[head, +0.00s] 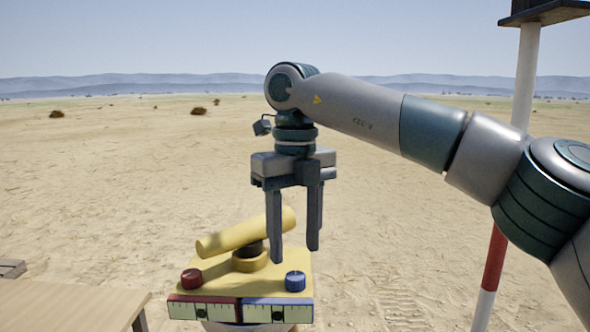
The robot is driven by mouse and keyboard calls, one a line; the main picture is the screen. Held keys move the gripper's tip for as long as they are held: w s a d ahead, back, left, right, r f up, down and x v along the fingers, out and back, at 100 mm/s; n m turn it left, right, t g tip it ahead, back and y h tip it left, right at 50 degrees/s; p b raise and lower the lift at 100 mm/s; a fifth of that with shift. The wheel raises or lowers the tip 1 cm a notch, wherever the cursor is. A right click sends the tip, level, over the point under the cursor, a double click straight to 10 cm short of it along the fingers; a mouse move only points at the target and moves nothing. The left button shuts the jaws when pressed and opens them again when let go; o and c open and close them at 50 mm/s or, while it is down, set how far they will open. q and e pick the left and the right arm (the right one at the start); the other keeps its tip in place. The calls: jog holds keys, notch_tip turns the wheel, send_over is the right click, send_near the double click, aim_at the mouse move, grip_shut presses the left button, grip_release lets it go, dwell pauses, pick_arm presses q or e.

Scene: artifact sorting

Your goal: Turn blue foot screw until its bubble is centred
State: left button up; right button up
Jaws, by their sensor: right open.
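The blue foot screw (295,281) is a ribbed knob at the right front corner of a yellow instrument base (238,283). Below it on the front face is a yellow-green vial with a blue top edge (262,311). A dark round spot shows near its middle, but I cannot tell whether that is the bubble. My right gripper (295,255) points down, fingers apart and empty, above and slightly behind the blue screw. Its fingertips look clear of the screw. My left gripper is not in view.
A red foot screw (191,279) and a red-edged vial (203,309) are at the left. A wooden table (72,302) is at lower left. A red-and-white pole (495,258) stands right, behind my arm.

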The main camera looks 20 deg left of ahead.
notch_tip(320, 180, up, 6)
notch_tip(320, 180, up, 5)
jog(key=p, duration=0.2)
send_over(294, 275)
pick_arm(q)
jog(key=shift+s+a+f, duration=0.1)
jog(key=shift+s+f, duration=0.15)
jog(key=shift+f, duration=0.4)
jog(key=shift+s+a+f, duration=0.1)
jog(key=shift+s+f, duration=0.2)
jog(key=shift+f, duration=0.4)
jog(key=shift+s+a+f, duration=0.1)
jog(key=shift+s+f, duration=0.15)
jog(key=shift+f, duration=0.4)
pick_arm(e)
jog(key=shift+r, duration=0.65)
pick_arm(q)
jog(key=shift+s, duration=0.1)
